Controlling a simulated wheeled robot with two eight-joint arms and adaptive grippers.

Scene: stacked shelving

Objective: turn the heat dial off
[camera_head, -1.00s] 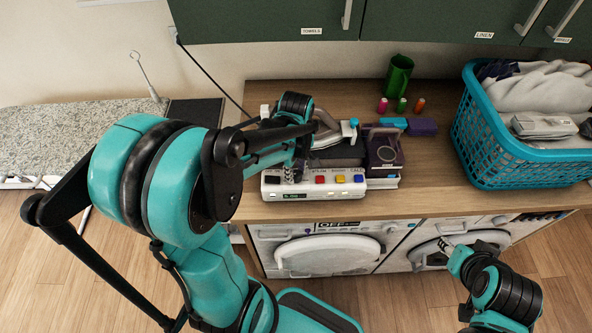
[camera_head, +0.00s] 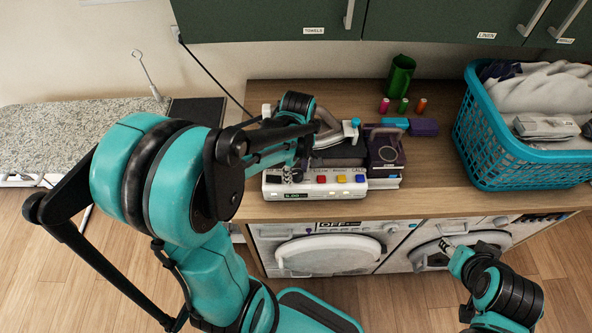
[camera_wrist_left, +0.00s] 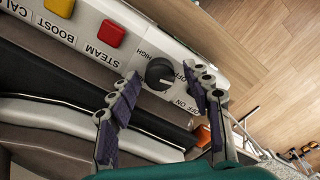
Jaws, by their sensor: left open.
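The black round heat dial (camera_wrist_left: 160,74) sits on the white front panel of the iron station (camera_head: 313,192). In the left wrist view it lies between the HIGH and OFF labels; its exact setting is hard to tell. My left gripper (camera_wrist_left: 159,92) is open, with one finger on each side of the dial. I cannot tell whether the fingers touch it. In the head view my left gripper (camera_head: 291,174) is at the panel's left part and largely hides the dial. My right gripper (camera_head: 447,250) is low at the right, in front of a washer; its fingers are unclear.
An iron (camera_head: 326,132) rests on the station. A purple box (camera_head: 385,150) stands to its right. A green cup (camera_head: 400,77), several thread spools and a blue laundry basket (camera_head: 483,150) are on the wooden counter. Dark green cabinets (camera_head: 265,18) hang above.

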